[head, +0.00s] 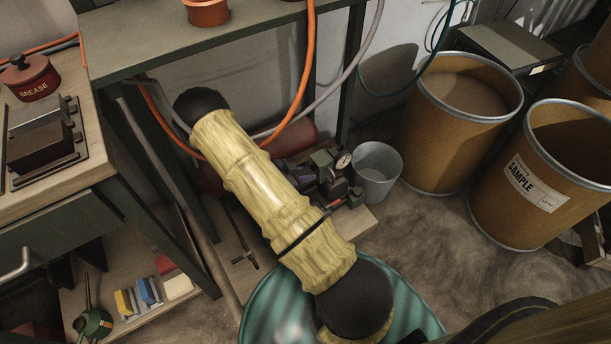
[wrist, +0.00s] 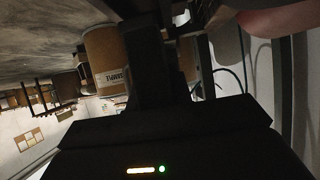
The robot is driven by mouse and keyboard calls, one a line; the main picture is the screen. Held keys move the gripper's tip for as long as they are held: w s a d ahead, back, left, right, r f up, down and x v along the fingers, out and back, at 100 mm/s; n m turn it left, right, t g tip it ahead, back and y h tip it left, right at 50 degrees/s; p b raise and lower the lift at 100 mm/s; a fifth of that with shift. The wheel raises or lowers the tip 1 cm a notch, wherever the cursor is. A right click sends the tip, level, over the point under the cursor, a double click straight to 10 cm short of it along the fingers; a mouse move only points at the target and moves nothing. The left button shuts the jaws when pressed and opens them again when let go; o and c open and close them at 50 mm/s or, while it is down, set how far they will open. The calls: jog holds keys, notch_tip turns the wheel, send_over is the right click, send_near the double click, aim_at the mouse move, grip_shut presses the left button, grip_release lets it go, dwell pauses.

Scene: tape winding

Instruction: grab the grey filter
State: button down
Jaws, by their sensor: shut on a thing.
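My gripper (wrist: 158,62) shows as a dark, poorly lit shape in the middle of the wrist view. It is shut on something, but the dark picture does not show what. I cannot make out a grey filter for certain in either view. In the head view, my yellow-sleeved arm runs from the bottom centre up to the left, and its far end by the bench hides the gripper.
A green bench (head: 175,48) stands at the back, with orange and grey hoses hanging by it. A grey bucket (head: 376,188) stands on the floor near brown drums (head: 436,145). A wooden bench (head: 65,180) is at left. The floor at centre right is clear.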

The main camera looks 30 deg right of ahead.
jog(key=a+p, duration=0.4)
jog(key=a, duration=1.4)
jog(key=shift+s+f, duration=0.15)
jog(key=shift+s, duration=0.15)
